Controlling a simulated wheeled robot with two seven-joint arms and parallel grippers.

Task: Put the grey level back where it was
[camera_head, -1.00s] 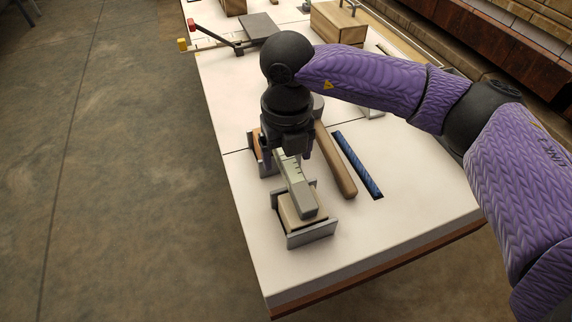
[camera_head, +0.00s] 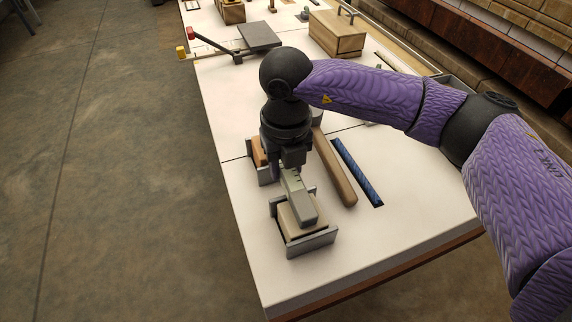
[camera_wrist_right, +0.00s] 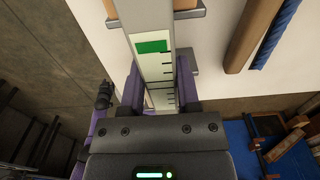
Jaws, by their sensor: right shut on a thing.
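The grey level (camera_head: 301,206) is a long bar with dark tick marks, in the head view hanging below my right gripper (camera_head: 289,168). The right gripper is shut on it, and its near end lies over or just above a beige block (camera_head: 289,217) in a grey metal holder (camera_head: 313,243); I cannot tell whether they touch. In the right wrist view the level (camera_wrist_right: 158,72) shows a green patch and runs between the fingers of the right gripper (camera_wrist_right: 160,88). My left gripper is not in view.
A second holder with an orange-brown block (camera_head: 258,152) stands behind, partly hidden by the gripper. A wooden handle (camera_head: 335,170) and a blue rod in a slot (camera_head: 358,172) lie to the right. A wooden box (camera_head: 336,36) stands farther back. The table's near end (camera_head: 390,225) is clear.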

